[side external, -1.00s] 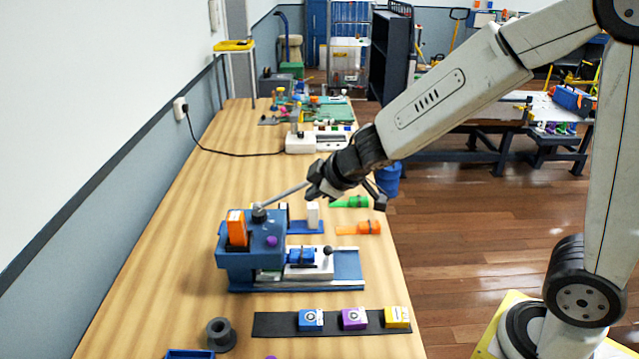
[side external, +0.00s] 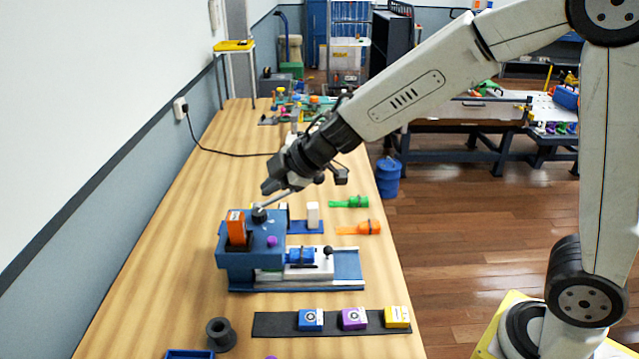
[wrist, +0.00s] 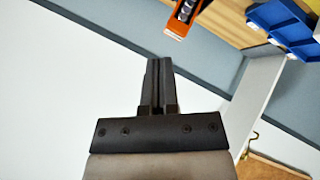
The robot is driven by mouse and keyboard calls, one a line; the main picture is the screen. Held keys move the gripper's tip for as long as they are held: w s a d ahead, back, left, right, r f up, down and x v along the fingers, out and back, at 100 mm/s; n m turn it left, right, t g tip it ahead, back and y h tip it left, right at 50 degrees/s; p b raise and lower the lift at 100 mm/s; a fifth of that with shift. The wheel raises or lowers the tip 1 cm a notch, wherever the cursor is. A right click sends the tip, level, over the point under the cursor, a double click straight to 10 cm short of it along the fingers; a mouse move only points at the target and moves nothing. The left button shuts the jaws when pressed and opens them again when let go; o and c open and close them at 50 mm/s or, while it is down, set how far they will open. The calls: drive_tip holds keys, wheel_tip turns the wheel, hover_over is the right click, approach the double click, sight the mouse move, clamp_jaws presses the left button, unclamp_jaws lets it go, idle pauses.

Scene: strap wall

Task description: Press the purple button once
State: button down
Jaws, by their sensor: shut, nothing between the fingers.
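The purple button box (side external: 354,318) with a round mark on top stands in the side external view between a blue button box (side external: 311,320) and a yellow button box (side external: 397,317). All three are on a black strip (side external: 275,324) at the front of the table. My gripper (side external: 268,187) is shut and empty. It appears above and behind the blue machine, well away from the purple button. In the wrist view its closed fingers (wrist: 158,65) point toward the wall, and the purple button does not show there.
The blue machine (side external: 236,262) has an orange block (side external: 236,226), a lever (side external: 281,199) and a purple knob (side external: 272,241). Green (side external: 349,202) and orange (side external: 360,228) pieces lie to its right. A grey spool (side external: 220,334) stands left of the strip.

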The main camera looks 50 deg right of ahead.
sight(276, 240)
drive_tip(key=shift+f, duration=0.2)
idle(0.5)
drive_tip(key=shift+f, duration=4.2)
drive_tip(key=shift+f, duration=1)
idle(0.8)
drive_tip(key=shift+r, duration=1)
drive_tip(key=shift+r, duration=0.1)
